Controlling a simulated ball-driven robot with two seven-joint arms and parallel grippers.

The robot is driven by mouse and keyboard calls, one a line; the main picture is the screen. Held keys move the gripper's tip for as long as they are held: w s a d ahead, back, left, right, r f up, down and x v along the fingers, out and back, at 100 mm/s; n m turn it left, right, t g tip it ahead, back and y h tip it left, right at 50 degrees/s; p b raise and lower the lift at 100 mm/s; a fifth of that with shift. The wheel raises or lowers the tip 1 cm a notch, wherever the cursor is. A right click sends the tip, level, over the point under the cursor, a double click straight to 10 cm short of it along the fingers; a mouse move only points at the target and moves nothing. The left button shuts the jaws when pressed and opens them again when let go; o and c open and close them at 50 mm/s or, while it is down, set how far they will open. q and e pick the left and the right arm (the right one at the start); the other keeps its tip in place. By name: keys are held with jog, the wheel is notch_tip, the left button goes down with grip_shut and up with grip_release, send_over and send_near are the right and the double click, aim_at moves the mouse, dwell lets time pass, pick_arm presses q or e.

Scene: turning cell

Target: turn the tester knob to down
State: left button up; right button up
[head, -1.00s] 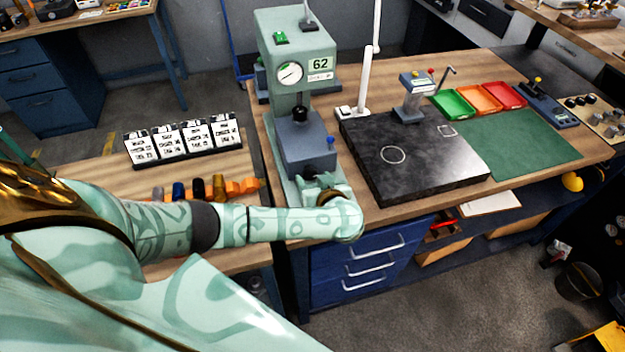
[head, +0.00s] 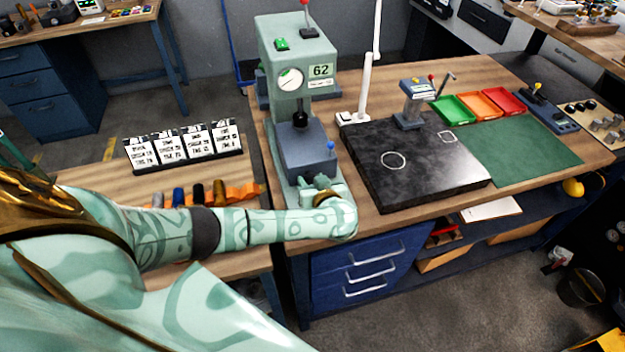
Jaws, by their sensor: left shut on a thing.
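The green tester (head: 293,55) stands on the workbench, with a round dial (head: 290,79) and a plate reading 62 on its front. A blue-grey block (head: 305,155) sits below its black ram, with a small blue ball (head: 331,147) at its right side. My left gripper (head: 314,186) is low at the front of the tester, just below the block. It is shut on what appears to be the tester knob, which the hand mostly hides. The knob's setting cannot be read. My right gripper is not in view.
A black slab (head: 415,165) lies right of the tester, with a lamp post (head: 366,85) behind it. Green, orange and red trays (head: 483,102) and a green mat (head: 520,147) lie farther right. Several cards (head: 183,145) and coloured cylinders (head: 197,192) stand on the left table.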

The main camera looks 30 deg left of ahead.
pick_arm(q)
jog(key=n+p, duration=0.1)
jog(key=p, duration=0.2)
jog(key=shift+s+r+h, duration=0.15)
jog(key=shift+s+h, duration=0.05)
jog(key=shift+h, duration=0.1)
jog(key=shift+t, duration=0.3)
jog(key=shift+a+f+n+t+h, duration=0.15)
jog(key=shift+n+t+h, duration=0.1)
jog(key=shift+n, duration=0.25)
jog(key=shift+d+f+n+t+h, duration=0.1)
jog(key=shift+n+t+h, duration=0.15)
jog(key=shift+n, duration=0.25)
jog(key=shift+a+n+t, duration=0.1)
jog(key=shift+n+t, duration=0.3)
jog(key=shift+n, duration=0.3)
jog(key=o, duration=0.9)
jog(key=shift+o, duration=0.2)
jog(key=shift+s, duration=0.1)
